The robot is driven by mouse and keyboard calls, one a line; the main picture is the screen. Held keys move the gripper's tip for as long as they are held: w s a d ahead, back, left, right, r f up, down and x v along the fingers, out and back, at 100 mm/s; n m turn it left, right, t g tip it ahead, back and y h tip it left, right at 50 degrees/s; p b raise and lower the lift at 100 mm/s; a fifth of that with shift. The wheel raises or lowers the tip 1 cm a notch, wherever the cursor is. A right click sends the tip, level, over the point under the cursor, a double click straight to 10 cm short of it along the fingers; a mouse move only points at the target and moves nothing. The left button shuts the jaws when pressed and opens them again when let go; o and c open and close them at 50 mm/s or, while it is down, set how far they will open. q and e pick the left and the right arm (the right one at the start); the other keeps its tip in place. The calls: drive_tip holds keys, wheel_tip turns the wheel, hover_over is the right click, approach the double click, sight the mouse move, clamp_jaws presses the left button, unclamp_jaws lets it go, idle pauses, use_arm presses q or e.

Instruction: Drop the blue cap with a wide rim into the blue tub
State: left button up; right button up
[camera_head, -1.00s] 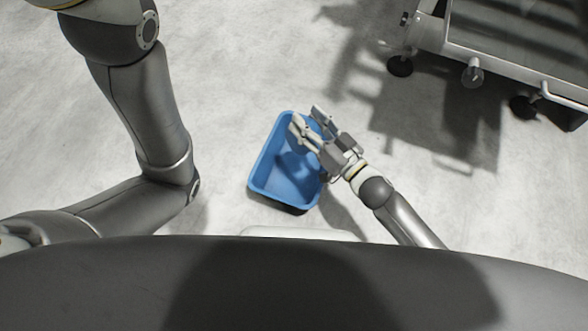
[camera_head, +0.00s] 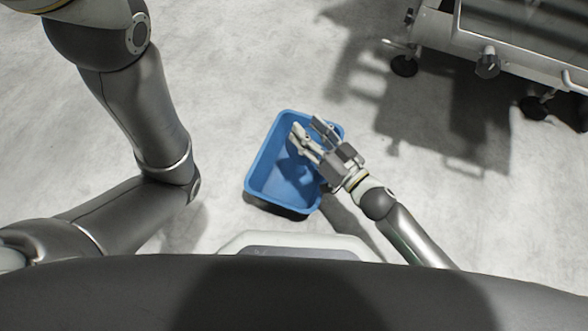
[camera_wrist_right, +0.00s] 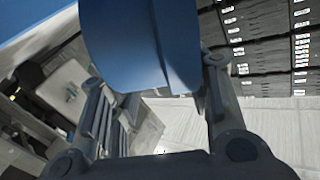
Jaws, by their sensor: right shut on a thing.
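The blue tub (camera_head: 272,174) stands on the floor near the middle of the head view, its open top facing up. My right gripper (camera_head: 309,128) is over the far right part of the tub, its fingers pointing to the far side. In the right wrist view a blue, rounded thing with a rim edge, the blue cap (camera_wrist_right: 128,45), is between the fingers of my right gripper (camera_wrist_right: 160,90), which is shut on it. In the head view I cannot tell the cap from the blue tub behind it. My left gripper is out of view.
A metal-framed trolley (camera_head: 450,42) on casters stands at the upper right, its shadow falling on the floor. Open pale floor (camera_head: 240,80) lies beyond and left of the tub. In the right wrist view, dark rows with white labels fill the upper right.

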drive_tip(key=o, duration=1.3)
drive_tip(key=shift+s, duration=0.1)
drive_tip(key=v, duration=1.2)
drive_tip(key=shift+r, duration=0.15)
